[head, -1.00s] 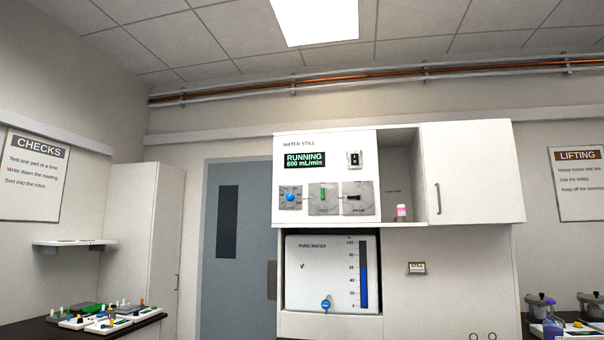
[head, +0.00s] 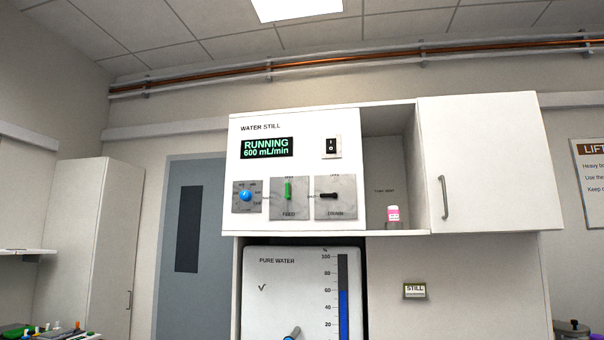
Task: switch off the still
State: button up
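The water still (head: 296,215) is a white panel on the upper cabinet, in the middle of the head view. Its display (head: 267,148) reads RUNNING, 600 mL/min. A black rocker switch (head: 331,147) marked with a line and a circle sits right of the display. Below are a blue knob (head: 246,195), a green FEED lever (head: 288,190) standing upright and a black DRAIN lever (head: 328,196) lying horizontal. A STILL label (head: 415,291) is on the wall panel below right. My gripper is not in view.
A small pink-labelled bottle (head: 393,214) stands in the open niche. A closed white cupboard (head: 485,160) is to the right, a grey door (head: 190,250) to the left.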

aim_at(330, 142)
jog(key=i+j, duration=0.35)
jog(key=i, duration=0.2)
jog(key=i+j, duration=0.35)
jog(key=i, duration=0.2)
jog(key=i+j, duration=0.35)
jog(key=i, duration=0.2)
